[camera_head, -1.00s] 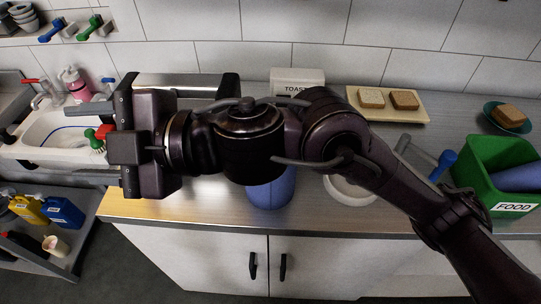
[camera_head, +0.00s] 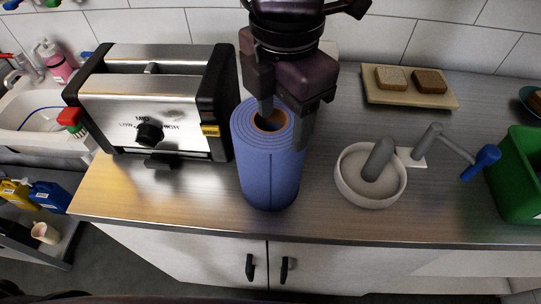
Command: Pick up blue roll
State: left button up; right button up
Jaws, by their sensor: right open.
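The blue roll (camera_head: 268,172) stands upright on the metal counter, near its front edge, with a brown core hole at its top. My right gripper (camera_head: 287,122) comes down from above at the roll's top. It is open, with one finger over or in the core hole and the other along the roll's right side. I cannot tell whether the fingers touch the roll. My left gripper is not in view.
A toaster (camera_head: 155,105) stands close to the left of the roll. A white bowl with a grey pestle (camera_head: 379,160) is to the right. A board with bread slices (camera_head: 410,88) lies behind, and a green bin (camera_head: 520,172) is at far right. A sink (camera_head: 40,125) is at left.

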aim_at(284, 155)
jog(key=f, duration=0.4)
jog(key=f+p, duration=0.1)
jog(key=f, duration=0.2)
jog(key=shift+s+d+f, duration=0.1)
jog(key=shift+d, duration=0.25)
jog(key=shift+f, duration=0.55)
grip_shut()
